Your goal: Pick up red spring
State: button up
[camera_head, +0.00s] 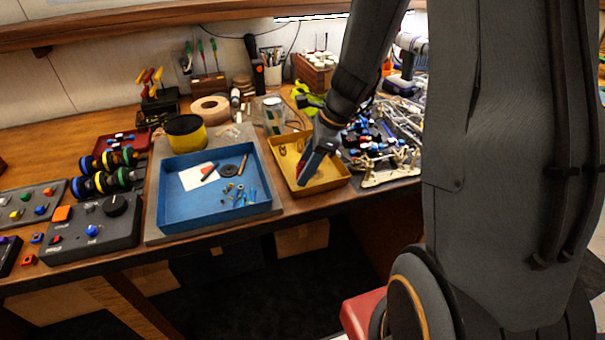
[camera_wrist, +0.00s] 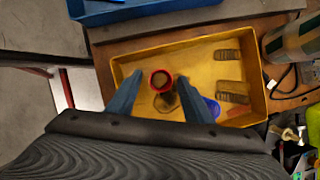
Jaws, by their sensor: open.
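The red spring (camera_wrist: 161,80) stands in the yellow tray and shows its red round end to the wrist camera, with a dark body below. My gripper (camera_wrist: 159,84) is open, with one blue finger on each side of the spring in that view. I cannot tell whether either finger touches it. In the head view my gripper (camera_head: 308,172) reaches down into the yellow tray (camera_head: 325,187). A small patch of red shows beside the fingers there, too small to be sure of.
A blue tray (camera_head: 218,218) stands left of the yellow one. Cluttered car parts (camera_head: 385,150) lie to the right.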

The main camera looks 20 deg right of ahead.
jog(key=shift+f, duration=0.1)
jog(key=c, duration=1.1)
notch_tip(320, 180, up, 15)
jog(key=p, duration=0.4)
dwell(0.3)
jog(key=shift+f, duration=0.1)
dwell(0.5)
